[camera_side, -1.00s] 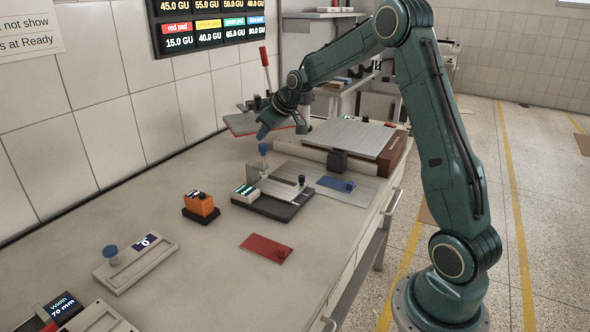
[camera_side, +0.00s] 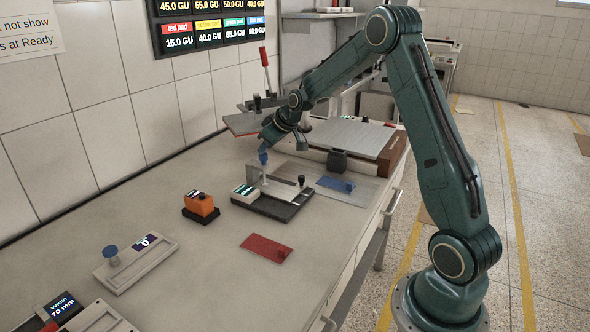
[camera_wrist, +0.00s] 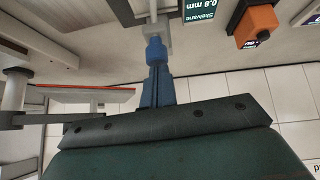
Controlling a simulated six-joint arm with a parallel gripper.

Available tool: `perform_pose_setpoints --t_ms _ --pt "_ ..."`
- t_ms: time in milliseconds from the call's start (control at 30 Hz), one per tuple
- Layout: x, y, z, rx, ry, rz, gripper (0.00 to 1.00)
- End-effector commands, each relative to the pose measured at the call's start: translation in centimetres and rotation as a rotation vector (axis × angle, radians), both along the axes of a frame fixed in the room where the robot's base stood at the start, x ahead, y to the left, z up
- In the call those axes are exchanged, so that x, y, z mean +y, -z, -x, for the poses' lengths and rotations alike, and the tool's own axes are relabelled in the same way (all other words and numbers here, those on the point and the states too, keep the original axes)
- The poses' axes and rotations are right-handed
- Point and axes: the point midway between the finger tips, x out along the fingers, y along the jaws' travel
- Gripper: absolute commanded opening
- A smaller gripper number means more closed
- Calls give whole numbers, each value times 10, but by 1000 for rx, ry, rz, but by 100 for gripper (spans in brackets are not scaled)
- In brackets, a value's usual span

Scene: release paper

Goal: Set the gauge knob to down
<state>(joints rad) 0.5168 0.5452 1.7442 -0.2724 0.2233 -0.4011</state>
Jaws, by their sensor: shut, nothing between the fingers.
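The thickness gauge (camera_side: 276,203) stands on the bench with a dark base, a pale post and a small display (camera_side: 245,191). Its blue gauge knob (camera_side: 263,158) sits on top of the post. In the wrist view the knob (camera_wrist: 155,50) is just beyond my fingertips, in line with them. My gripper (camera_side: 264,148) is shut and empty, pointing down, directly over the knob. Its blue fingers also show in the wrist view (camera_wrist: 156,72). The tips appear to touch the knob's top. The display's reading is too small to tell in the side view.
An orange device (camera_side: 200,204) stands left of the gauge. A red pad (camera_side: 266,248) and a blue pad (camera_side: 336,184) lie nearby. A raised press plate with a red-tipped lever (camera_side: 266,58) is behind. A slider device (camera_side: 136,261) is front left; bench between is clear.

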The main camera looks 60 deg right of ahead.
Motion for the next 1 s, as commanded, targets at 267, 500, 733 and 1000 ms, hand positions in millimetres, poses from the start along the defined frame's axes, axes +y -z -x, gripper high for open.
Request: perform_pose_setpoints --t_ms 267,500,733,1000 --pt "1 9 2 17 1 -7 0" --pt "2 2 1 17 1 -7 0" --pt "3 -25 -3 5 -1 -2 0" --pt "4 -62 13 -1 0 0 0"
